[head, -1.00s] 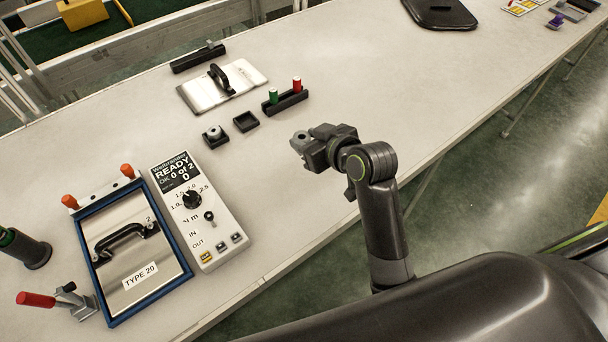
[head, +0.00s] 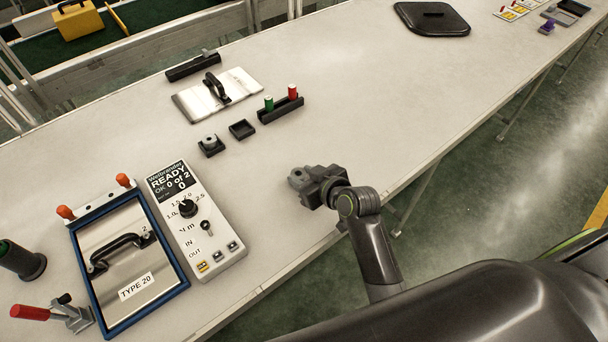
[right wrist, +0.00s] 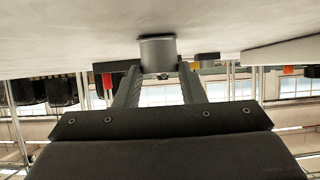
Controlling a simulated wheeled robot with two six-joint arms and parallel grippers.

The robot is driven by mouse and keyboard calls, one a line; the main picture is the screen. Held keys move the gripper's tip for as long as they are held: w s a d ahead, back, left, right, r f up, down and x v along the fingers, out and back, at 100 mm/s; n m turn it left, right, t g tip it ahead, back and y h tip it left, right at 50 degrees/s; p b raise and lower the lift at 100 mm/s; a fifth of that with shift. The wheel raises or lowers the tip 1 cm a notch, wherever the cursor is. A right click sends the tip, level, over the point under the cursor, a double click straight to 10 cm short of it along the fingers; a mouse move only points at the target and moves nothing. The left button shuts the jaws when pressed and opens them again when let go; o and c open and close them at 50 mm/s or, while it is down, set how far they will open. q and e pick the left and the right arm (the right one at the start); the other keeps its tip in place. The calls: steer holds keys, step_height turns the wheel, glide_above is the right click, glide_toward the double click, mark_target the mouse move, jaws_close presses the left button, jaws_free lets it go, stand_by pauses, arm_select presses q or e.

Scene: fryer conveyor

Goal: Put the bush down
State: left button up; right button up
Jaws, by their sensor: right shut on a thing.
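My right gripper (head: 304,178) is shut on a small grey bush (head: 297,177), over the near part of the table, right of the tester box. In the right wrist view the bush (right wrist: 158,54) is a short grey cylinder between the two fingertips (right wrist: 158,72). Its far end appears close to the pale table surface; I cannot tell whether it touches. A black square holder (head: 219,149) with a grey round part (head: 208,139) in it stands up and left of the gripper. An empty shallow black square tray (head: 242,129) is beside it. My left gripper is not in view.
The tester box (head: 205,225) reads READY, 0 of 2. Left of it is a blue-framed fixture (head: 160,302) with a TYPE 20 plate and a red-handled clamp (head: 32,312). A black rack (head: 280,110) holds green and red pegs.

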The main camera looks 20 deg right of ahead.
steer(key=shift+f, duration=0.15)
steer(key=o, duration=1.1)
steer(key=shift+c, duration=0.2)
steer(key=shift+r, duration=0.25)
steer(key=v, duration=1.2)
steer(key=shift+b, duration=0.35)
steer(key=shift+f, duration=0.15)
